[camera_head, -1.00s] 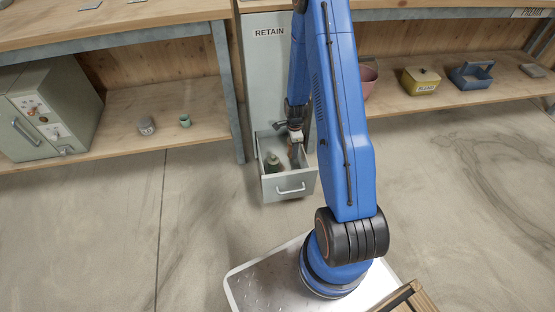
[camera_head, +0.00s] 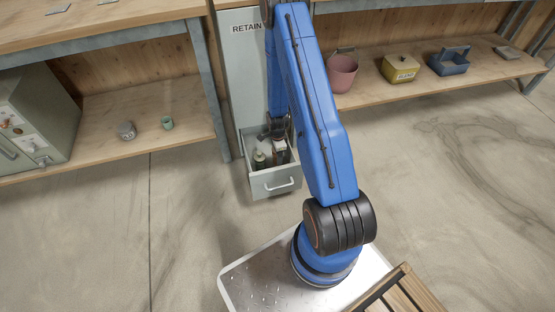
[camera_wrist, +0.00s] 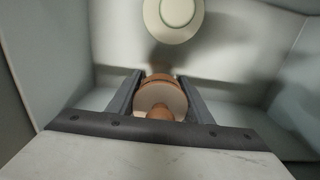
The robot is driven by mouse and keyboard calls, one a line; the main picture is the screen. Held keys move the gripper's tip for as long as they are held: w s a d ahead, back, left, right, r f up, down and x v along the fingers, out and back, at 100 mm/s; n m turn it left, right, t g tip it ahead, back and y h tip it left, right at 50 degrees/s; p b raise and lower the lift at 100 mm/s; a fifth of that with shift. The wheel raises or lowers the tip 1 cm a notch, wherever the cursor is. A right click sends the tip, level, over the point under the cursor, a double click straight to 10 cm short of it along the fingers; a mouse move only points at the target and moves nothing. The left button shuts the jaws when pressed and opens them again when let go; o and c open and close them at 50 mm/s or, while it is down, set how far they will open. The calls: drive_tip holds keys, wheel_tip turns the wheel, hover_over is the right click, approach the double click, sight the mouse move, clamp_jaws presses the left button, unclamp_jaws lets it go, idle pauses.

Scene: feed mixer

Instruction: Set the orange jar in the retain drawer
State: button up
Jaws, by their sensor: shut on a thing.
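The retain drawer (camera_head: 275,184) is pulled out at the foot of the grey cabinet marked RETAIN (camera_head: 238,75). My gripper (camera_wrist: 160,100) is inside the drawer, its two fingers shut on the orange jar (camera_wrist: 160,98), seen from above with its round lid and knob. The drawer's pale inner walls (camera_wrist: 40,60) surround it in the wrist view. I cannot tell if the jar touches the drawer floor. In the head view my arm and gripper largely hide the jar.
A pink bucket (camera_head: 341,72), yellow box (camera_head: 399,69) and blue carrier (camera_head: 449,62) sit on the right shelf.

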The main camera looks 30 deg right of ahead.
drive_tip(key=shift+f, duration=1.25)
drive_tip(key=shift+f, duration=0.15)
drive_tip(key=o, duration=1.2)
